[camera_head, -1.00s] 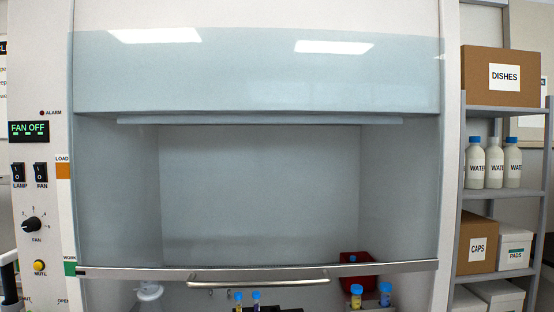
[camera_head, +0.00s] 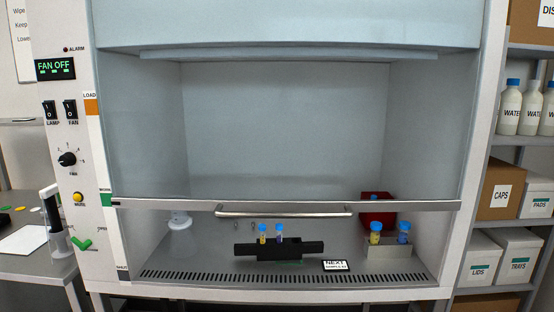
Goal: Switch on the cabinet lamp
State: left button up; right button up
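The cabinet is a tall white-fronted hood with a glass sash partly lowered. Its lamp switch (camera_head: 50,110) is a small black rocker labelled LAMP, on the left front panel in the head view. Its position is too small to tell with certainty. The fan switch (camera_head: 71,109), a matching black rocker, sits just to its right. The display (camera_head: 55,69) above them reads FAN OFF in green. Neither of my grippers shows in the head view.
Below the switches are a black fan knob (camera_head: 67,159) and a yellow mute button (camera_head: 78,197). The sash handle (camera_head: 284,213) crosses the opening. Inside stand a black rack (camera_head: 304,248) with capped tubes and a red bin (camera_head: 377,209). A side table (camera_head: 28,268) is left, shelves right.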

aim_at(47, 106)
jog(key=u, duration=1.25)
